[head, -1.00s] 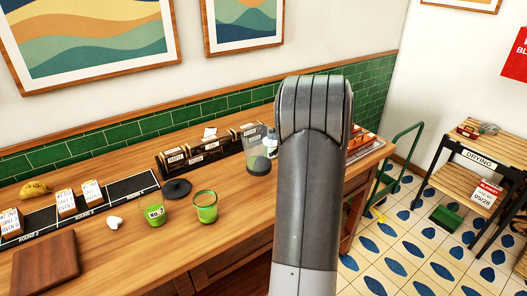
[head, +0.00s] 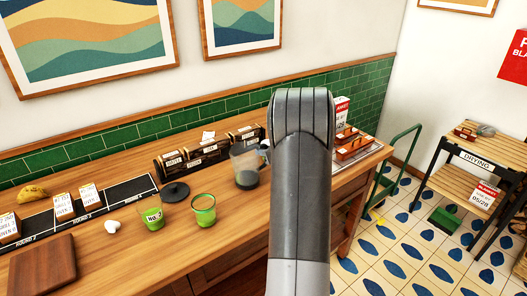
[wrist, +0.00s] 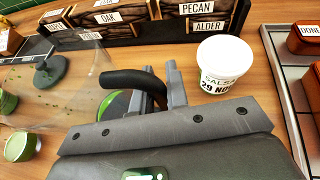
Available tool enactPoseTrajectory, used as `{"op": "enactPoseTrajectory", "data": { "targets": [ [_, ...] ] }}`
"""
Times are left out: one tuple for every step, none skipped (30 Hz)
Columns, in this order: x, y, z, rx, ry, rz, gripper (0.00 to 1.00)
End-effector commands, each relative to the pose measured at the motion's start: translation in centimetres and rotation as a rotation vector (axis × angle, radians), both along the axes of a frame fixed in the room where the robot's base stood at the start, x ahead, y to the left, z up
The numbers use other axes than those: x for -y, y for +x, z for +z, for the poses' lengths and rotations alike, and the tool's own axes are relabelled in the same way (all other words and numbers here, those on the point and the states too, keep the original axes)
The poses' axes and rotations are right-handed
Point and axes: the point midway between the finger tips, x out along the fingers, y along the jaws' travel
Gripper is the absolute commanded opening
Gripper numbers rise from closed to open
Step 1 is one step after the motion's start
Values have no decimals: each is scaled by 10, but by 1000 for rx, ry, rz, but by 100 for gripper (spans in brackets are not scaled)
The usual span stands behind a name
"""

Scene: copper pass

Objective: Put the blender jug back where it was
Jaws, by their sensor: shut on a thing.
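The blender jug (head: 242,172) is clear with a dark bottom. It is on or just above the counter, left of my arm in the head view; I cannot tell whether it touches the wood. In the wrist view its clear wall (wrist: 75,100) fills the left side and its black handle (wrist: 125,78) reaches between my fingers. My gripper (wrist: 160,88) is shut on that handle. A dark round lid (head: 174,191) with a knob lies on the counter, left of the jug.
Two green cups, one labelled No.2 (head: 151,214) and one plain (head: 204,210), stand in front of the jug. A labelled wood-chip rack (head: 205,153) is behind. A white salsa tub (wrist: 215,75) stands right of my fingers. A tray with brown boxes (head: 352,145) is farther right.

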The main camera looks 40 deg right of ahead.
Motion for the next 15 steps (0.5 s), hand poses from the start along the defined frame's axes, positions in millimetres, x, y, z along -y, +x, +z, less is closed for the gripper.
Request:
{"op": "enactPoseTrajectory", "data": {
  "targets": [
    [0,0,-1,1,1,0,0],
    [0,0,-1,0,0,0,17],
    [0,0,-1,0,0,0,20],
    [0,0,-1,0,0,0,22],
    [0,0,-1,0,0,0,25],
    [0,0,-1,0,0,0,28],
    [0,0,-1,0,0,0,30],
    [0,0,-1,0,0,1,33],
    [0,0,-1,0,0,1,36],
    [0,0,-1,0,0,0,36],
    [0,0,-1,0,0,0,36],
    [0,0,-1,0,0,0,36],
    [0,0,-1,0,0,0,36],
    [0,0,-1,0,0,0,36],
    [0,0,-1,0,0,0,36]
  ]
}}
